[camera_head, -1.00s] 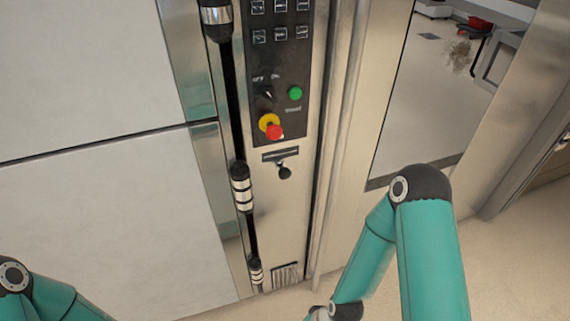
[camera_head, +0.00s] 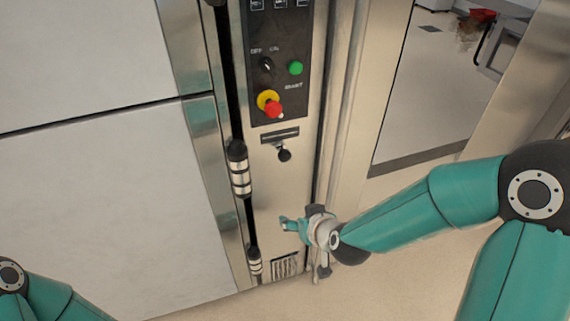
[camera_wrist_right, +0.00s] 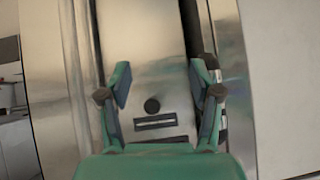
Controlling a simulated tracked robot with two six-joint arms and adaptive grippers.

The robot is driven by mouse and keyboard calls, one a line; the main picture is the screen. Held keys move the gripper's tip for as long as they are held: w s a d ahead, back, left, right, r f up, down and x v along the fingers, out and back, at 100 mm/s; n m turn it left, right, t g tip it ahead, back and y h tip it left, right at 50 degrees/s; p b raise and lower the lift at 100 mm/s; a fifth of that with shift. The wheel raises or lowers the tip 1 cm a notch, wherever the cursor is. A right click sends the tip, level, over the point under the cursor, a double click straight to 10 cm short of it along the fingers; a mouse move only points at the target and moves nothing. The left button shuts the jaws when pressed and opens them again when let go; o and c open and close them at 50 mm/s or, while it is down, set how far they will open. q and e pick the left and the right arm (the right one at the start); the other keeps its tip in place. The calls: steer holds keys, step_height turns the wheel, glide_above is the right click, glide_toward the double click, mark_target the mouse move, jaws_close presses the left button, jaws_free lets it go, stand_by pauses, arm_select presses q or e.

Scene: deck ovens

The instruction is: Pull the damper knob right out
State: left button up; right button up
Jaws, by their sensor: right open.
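The damper knob (camera_head: 284,155) is a small black ball just below a dark slot plate (camera_head: 280,135) on the steel control column. In the right wrist view the knob (camera_wrist_right: 152,105) shows between the open fingers, beside the slot plate (camera_wrist_right: 155,124). My right gripper (camera_head: 286,225) is in front of the lower column, below the knob and apart from it. Its two fingers (camera_wrist_right: 160,80) are spread and empty. Only part of my left arm shows at the lower left; its gripper is out of view.
Above the slot are a red and yellow stop button (camera_head: 271,104), a green button (camera_head: 295,68) and a black switch (camera_head: 266,65). Black and chrome door handles (camera_head: 239,170) stand left of the column. A vent grille (camera_head: 285,266) is low down. Open floor lies to the right.

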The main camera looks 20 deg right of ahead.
mark_target(286, 157)
step_height(286, 157, up, 11)
steer(key=w+d+t+h+b, duration=0.1)
steer(key=w+d+t+b, duration=0.1)
steer(key=t, duration=0.2)
arm_select(q)
step_height(286, 157, down, 2)
steer(key=shift+f+p, duration=0.1)
steer(key=shift+p, duration=0.3)
arm_select(e)
steer(key=x, duration=1.6)
steer(key=shift+w+d+f, duration=0.15)
steer(key=shift+w+d, duration=0.1)
steer(key=shift+w, duration=0.05)
jaws_close()
